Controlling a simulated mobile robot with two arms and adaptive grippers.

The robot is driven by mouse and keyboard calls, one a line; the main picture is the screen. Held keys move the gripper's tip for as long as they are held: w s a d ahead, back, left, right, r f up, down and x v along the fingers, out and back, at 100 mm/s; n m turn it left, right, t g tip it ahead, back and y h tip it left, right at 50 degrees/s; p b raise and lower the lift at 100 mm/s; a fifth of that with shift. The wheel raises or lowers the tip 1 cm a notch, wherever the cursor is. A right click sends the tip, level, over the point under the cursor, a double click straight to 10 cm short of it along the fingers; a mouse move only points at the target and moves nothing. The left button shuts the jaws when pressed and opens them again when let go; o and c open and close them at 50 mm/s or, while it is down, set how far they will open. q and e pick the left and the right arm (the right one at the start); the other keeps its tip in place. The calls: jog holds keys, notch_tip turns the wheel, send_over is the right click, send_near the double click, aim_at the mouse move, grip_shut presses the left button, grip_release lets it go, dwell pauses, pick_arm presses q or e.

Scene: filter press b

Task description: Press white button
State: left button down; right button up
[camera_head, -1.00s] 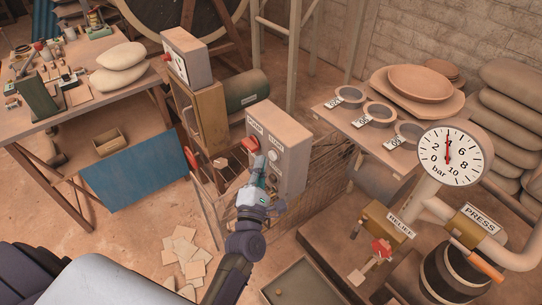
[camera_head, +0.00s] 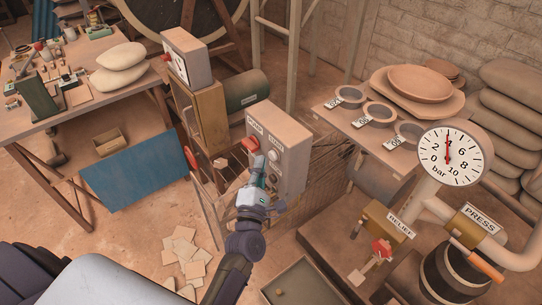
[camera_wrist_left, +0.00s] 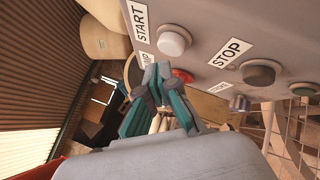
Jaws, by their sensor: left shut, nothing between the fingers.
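The white button (camera_head: 273,155) is a round pale cap under the START label on the front of the grey control box (camera_head: 294,165). It shows uncovered in the left wrist view (camera_wrist_left: 172,41), beside the START label. My left gripper (camera_head: 258,163) is shut and empty, close in front of the box, with its tips just left of and below the white button in the head view. In the left wrist view the fingertips (camera_wrist_left: 157,76) are beside the white button; I cannot tell whether they touch the box. My right gripper is not in view.
A red knob (camera_head: 250,144) under the PUMP label is close to the gripper tips. A dark button (camera_wrist_left: 260,73) is at the STOP label. A gauge (camera_head: 449,156), a red relief handle (camera_head: 381,248) and pipes stand at the right.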

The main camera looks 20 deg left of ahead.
pick_arm(q)
jog(key=shift+w+d, duration=0.1)
jog(key=shift+w+d, duration=0.15)
jog(key=shift+w, duration=0.15)
jog(key=shift+w+d, duration=0.25)
jog(key=shift+w, duration=0.15)
dwell(0.9)
jog(key=shift+s, duration=0.1)
jog(key=shift+s+a, duration=0.45)
jog(key=shift+s, duration=0.25)
jog(key=s+a, duration=0.1)
jog(key=s, duration=0.2)
jog(key=s+a, duration=0.1)
jog(key=shift+s+a+p, duration=0.15)
jog(key=shift+a+p, duration=0.15)
jog(key=shift+p, duration=0.05)
dwell(0.7)
